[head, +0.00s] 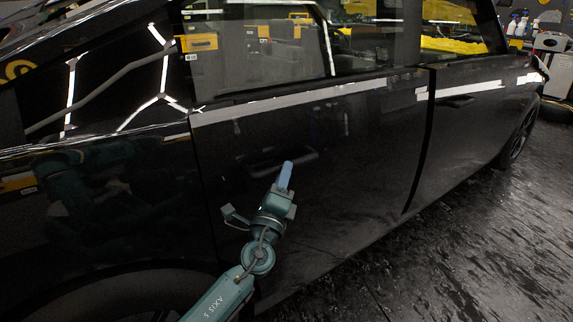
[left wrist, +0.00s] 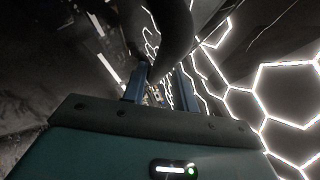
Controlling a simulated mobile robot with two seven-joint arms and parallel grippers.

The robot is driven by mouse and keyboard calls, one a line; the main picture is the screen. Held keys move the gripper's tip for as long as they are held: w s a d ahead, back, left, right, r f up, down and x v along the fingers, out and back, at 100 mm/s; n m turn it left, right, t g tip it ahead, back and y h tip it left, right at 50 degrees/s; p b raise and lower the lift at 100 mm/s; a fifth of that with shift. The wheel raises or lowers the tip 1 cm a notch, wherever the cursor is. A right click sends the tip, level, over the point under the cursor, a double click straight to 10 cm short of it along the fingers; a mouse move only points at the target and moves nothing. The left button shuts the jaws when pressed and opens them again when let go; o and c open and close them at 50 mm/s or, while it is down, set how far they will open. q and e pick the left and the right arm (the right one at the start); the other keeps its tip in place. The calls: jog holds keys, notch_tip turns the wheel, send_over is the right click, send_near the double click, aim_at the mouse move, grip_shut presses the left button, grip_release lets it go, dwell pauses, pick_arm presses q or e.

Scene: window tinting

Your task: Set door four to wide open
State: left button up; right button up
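A black car stands side-on in the head view. Its nearer door (head: 330,190) has a dark handle (head: 268,165) near its left edge. This door looks closed along its left seam; no number shows on it. My left gripper (head: 286,168) is at this handle, pointing up at it. In the left wrist view its two blue fingers (left wrist: 162,74) stand apart, with a dark curved bar, likely the handle (left wrist: 172,35), at and beyond their tips. I cannot tell whether they touch it. My right gripper is not in view.
A second door (head: 480,125) with its own handle (head: 457,102) lies to the right, past a dark vertical gap. The wet dark floor (head: 440,270) beside the car is clear. A grey cart (head: 552,62) with bottles nearby stands at the far right.

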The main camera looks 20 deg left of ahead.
pick_arm(q)
jog(key=shift+x, duration=1.75)
jog(key=shift+f, duration=0.1)
grip_shut()
